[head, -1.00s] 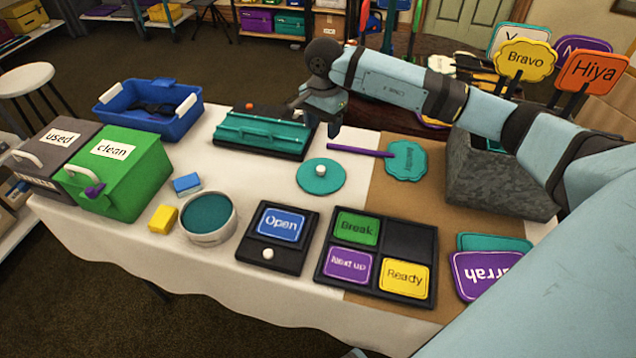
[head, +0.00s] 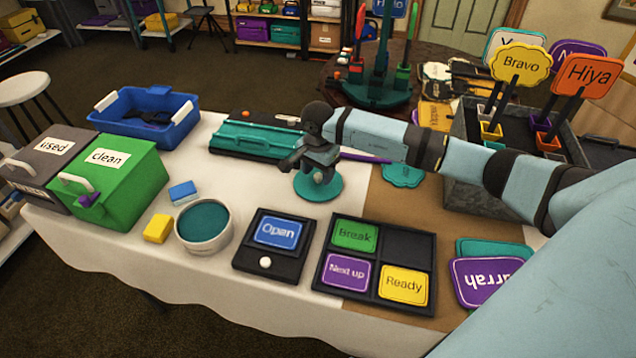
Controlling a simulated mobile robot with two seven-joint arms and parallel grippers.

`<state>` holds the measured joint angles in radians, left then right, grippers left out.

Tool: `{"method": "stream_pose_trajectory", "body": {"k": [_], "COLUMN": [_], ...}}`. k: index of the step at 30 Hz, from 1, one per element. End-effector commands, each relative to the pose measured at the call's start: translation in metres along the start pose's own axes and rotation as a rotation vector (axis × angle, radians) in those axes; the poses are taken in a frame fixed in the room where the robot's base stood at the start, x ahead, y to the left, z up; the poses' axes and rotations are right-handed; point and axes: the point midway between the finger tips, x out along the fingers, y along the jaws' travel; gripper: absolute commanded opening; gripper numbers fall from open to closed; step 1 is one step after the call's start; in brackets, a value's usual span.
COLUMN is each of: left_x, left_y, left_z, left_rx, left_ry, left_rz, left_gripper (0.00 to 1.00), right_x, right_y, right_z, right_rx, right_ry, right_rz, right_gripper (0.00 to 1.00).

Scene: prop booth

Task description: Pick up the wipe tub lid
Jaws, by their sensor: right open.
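The wipe tub lid (head: 318,195), a flat teal disc with a pale knob, lies on the white cloth near the middle of the table. I cannot tell whether the fingers touch the knob. The round wipe tub (head: 205,241), pale with teal inside, stands uncovered to the left of the lid. My left gripper is not in view.
The black sign tray (head: 375,219) and the black "Open" holder (head: 243,262) are in front. A grey bin (head: 470,196) stands at right.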

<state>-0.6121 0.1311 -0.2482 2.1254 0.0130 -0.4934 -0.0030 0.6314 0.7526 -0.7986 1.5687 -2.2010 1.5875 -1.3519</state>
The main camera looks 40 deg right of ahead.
Motion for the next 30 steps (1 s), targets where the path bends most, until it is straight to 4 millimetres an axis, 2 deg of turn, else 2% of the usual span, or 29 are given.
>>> {"method": "stream_pose_trajectory", "body": {"k": [3, 8, 11, 15, 16, 26, 30], "left_x": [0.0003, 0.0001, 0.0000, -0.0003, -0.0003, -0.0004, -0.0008], "left_y": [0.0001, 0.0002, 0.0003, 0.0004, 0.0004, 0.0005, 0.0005], "left_z": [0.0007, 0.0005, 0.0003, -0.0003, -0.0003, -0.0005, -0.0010], "left_rx": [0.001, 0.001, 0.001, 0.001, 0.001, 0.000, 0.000], "left_ry": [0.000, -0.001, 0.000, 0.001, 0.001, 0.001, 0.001], "left_rz": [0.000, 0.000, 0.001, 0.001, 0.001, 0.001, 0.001], "left_gripper": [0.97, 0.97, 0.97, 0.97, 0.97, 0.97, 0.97], "right_x": [0.0088, 0.0084, 0.0084, 0.0083, 0.0083, 0.0074, 0.0006], "right_y": [0.0000, -0.0001, -0.0001, -0.0001, -0.0001, -0.0002, -0.0006], "right_z": [0.0004, 0.0001, 0.0001, 0.0001, 0.0001, 0.0000, -0.0006], "right_rx": [-0.001, -0.001, -0.001, -0.001, -0.001, 0.000, 0.000], "right_ry": [-0.001, -0.001, 0.000, 0.000, 0.000, 0.000, 0.001], "right_rz": [0.000, -0.001, -0.001, -0.001, -0.001, -0.001, -0.003], "right_gripper": [0.56, 0.56, 0.38, 0.05, 0.02, 0.00, 0.00]}}
